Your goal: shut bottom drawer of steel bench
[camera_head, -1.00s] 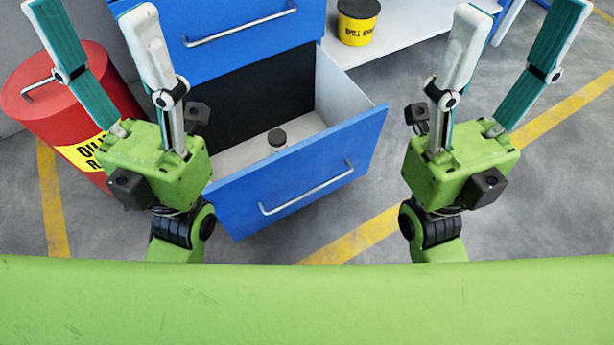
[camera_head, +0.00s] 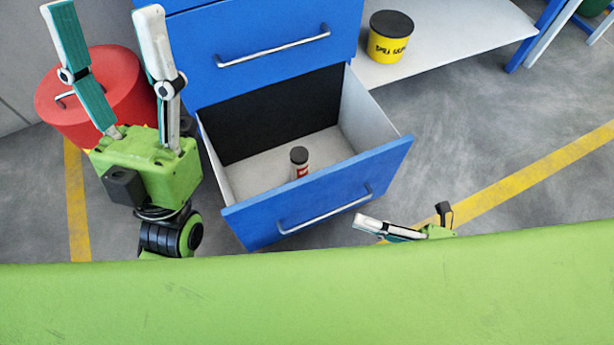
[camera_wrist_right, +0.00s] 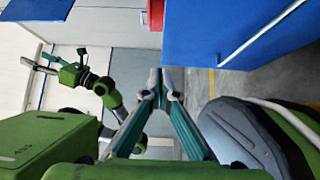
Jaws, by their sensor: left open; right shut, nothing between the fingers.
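The bottom drawer (camera_head: 245,222) of the blue steel bench is pulled open, its front facing me with a silver bar handle (camera_head: 325,210). A small dark-capped bottle (camera_head: 299,160) stands inside it. My right gripper (camera_head: 360,221) is shut and empty, low in front of the drawer's right part, with its fingers pointing left; a gap to the front cannot be judged. In the right wrist view its fingertips (camera_wrist_right: 161,82) meet left of the blue drawer front (camera_wrist_right: 195,35). My left gripper (camera_head: 104,10) is open and empty, raised left of the drawer.
A closed blue drawer (camera_head: 265,30) is above the open one. A red drum (camera_head: 110,85) stands at the left, behind my left gripper. A yellow tub (camera_head: 390,38) sits on the pale shelf (camera_head: 460,30) at the right. The floor (camera_head: 480,130) right of the drawer is clear.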

